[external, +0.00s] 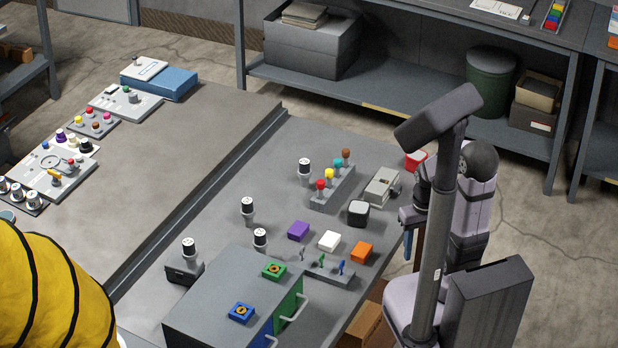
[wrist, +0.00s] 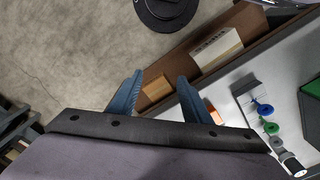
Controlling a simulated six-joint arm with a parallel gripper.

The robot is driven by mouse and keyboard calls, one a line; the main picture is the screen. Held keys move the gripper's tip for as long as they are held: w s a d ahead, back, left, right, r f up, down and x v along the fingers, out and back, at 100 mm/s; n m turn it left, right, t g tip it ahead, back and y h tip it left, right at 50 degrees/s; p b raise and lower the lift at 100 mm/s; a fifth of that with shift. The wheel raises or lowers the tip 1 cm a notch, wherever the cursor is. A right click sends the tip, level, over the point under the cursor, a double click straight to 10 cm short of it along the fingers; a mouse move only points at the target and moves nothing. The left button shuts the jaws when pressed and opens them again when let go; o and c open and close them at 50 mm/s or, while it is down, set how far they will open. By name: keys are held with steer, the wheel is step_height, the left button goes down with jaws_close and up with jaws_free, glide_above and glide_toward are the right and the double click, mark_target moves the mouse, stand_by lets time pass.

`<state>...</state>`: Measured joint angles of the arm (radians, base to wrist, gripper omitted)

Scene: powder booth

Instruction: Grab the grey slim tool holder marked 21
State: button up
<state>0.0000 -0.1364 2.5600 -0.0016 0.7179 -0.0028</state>
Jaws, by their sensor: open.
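Several grey tool holders with black-and-white tops stand on the grey table: one at the back (external: 304,168), one in the middle (external: 247,209), one nearer the cabinet (external: 260,239) and one on a dark block (external: 189,247). Their markings are too small to read, so I cannot tell which is 21. In the wrist view, a similar black-and-white top (wrist: 292,165) shows at the lower right corner. My gripper (external: 408,247) is at the table's right edge, well apart from the holders. In the wrist view its blue fingers (wrist: 157,82) are spread and empty.
A grey cabinet (external: 205,290) with green and blue drawers stands at the front. Purple (external: 298,231), white (external: 329,241) and orange (external: 361,252) blocks and a row of small levers (external: 325,272) lie between holders and gripper. A colored-knob rack (external: 331,190) stands behind.

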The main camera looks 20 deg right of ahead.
mark_target(265, 237)
steer(key=shift+o, duration=0.4)
